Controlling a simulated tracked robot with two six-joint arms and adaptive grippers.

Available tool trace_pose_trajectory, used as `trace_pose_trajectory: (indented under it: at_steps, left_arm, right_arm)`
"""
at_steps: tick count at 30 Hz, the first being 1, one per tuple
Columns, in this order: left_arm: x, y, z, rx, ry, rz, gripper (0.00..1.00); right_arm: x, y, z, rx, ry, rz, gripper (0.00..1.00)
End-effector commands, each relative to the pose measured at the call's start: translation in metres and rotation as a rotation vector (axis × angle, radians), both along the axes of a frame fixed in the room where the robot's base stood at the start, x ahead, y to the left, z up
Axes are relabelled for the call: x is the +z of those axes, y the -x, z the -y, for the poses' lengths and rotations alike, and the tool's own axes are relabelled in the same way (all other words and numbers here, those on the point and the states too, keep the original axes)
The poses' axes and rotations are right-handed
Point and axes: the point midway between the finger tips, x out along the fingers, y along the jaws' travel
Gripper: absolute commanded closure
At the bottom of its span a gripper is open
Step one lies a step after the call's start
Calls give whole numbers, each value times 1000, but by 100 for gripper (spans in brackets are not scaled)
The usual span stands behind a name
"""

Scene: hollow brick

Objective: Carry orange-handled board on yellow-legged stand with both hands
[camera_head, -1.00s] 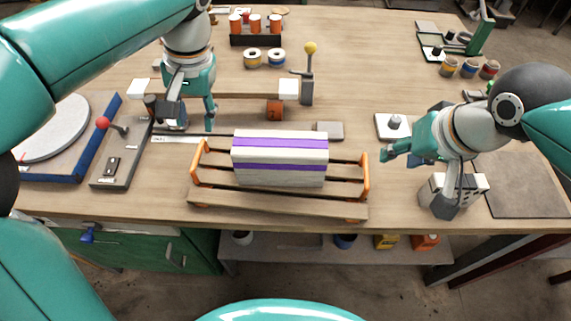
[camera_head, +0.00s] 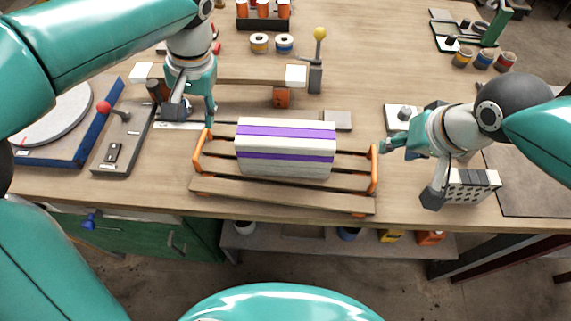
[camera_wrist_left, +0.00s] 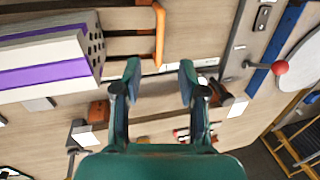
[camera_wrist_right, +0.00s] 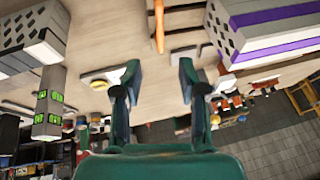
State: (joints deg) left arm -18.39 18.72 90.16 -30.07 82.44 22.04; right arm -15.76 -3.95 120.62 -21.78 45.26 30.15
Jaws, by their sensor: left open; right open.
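A slatted wooden board (camera_head: 282,196) lies near the table's front edge. It has an orange left handle (camera_head: 199,152) and an orange right handle (camera_head: 374,168). A white hollow brick with purple stripes (camera_head: 285,148) sits on it. My left gripper (camera_head: 194,112) is open and empty, behind the left handle. In the left wrist view, that handle (camera_wrist_left: 159,35) is beyond the fingertips. My right gripper (camera_head: 410,172) is open and empty, right of the right handle. That handle (camera_wrist_right: 159,25) is ahead of it in the right wrist view.
A grey perforated block (camera_head: 471,187) stands beside my right gripper. A red-knobbed lever plate (camera_head: 122,140) and a blue-edged turntable base (camera_head: 75,135) are at left. A beam with white end blocks (camera_head: 240,75) and a yellow-knobbed lever (camera_head: 317,72) are behind.

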Motion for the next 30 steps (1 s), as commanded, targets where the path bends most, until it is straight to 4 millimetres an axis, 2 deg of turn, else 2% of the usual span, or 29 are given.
trace_pose_trajectory:
  at_steps: [1, 9, 15, 21, 30]
  left_arm:
    - [-11, 1, -3, 1, -1, -5, 59]
    - [-64, 0, -13, 0, 0, -5, 59]
    - [-95, -1, -19, 0, 0, -3, 59]
    - [-110, -1, -21, -1, 1, -1, 59]
    - [-113, -2, -22, -2, 1, 1, 59]
  right_arm:
    - [-11, -3, -1, 0, 1, -6, 59]
    - [-60, -24, -10, 0, 0, -6, 59]
    - [-88, -37, -15, -2, 0, -3, 59]
    - [-102, -44, -17, -2, 0, -1, 59]
    - [-105, -45, -18, -3, -1, 1, 59]
